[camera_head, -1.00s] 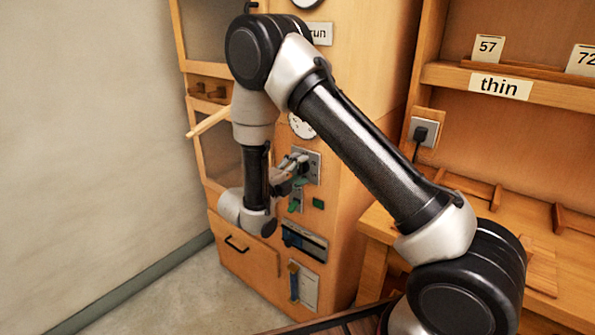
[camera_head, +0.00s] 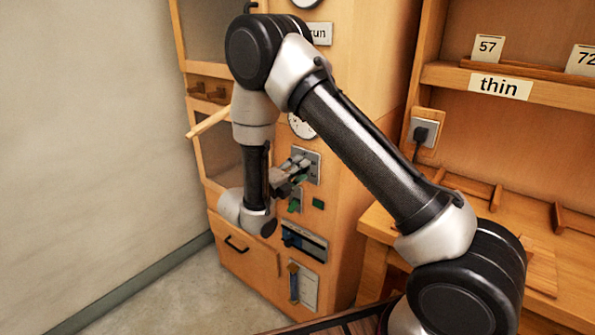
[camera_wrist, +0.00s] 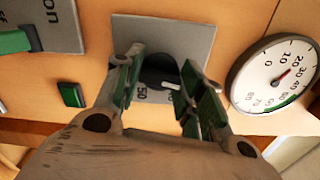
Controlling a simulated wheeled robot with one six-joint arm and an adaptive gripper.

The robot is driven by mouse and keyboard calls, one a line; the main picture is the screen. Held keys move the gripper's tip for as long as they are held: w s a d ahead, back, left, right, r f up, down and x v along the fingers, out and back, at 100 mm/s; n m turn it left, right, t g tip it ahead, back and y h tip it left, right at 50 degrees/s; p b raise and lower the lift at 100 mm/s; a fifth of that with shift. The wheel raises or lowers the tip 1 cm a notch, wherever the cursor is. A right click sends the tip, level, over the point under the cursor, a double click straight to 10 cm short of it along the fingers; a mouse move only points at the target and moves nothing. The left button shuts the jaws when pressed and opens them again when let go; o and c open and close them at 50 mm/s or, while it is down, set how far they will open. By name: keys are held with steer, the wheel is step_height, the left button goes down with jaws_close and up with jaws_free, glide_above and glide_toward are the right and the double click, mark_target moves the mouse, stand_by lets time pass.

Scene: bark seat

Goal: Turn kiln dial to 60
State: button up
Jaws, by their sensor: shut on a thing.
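The kiln dial is a dark round knob (camera_wrist: 158,70) on a grey plate (camera_wrist: 190,35), with a small white mark on its lower right edge in the wrist view. A "50" shows below the knob; another number is partly covered by a finger and most of the scale is hidden. My gripper (camera_wrist: 160,85) has one finger on each side of the knob and is shut on it. In the head view my gripper (camera_head: 298,168) reaches the grey dial plate (camera_head: 315,160) on the wooden kiln front, hiding the knob.
A green button (camera_wrist: 71,95) and a green switch (camera_wrist: 14,42) lie to the left. A slider panel (camera_head: 304,243) is below. A wooden handle (camera_head: 208,123) juts out nearby.

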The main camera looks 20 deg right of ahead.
steer(key=shift+f+m, duration=0.1)
steer(key=shift+m, duration=16.7)
steer(key=o, duration=1)
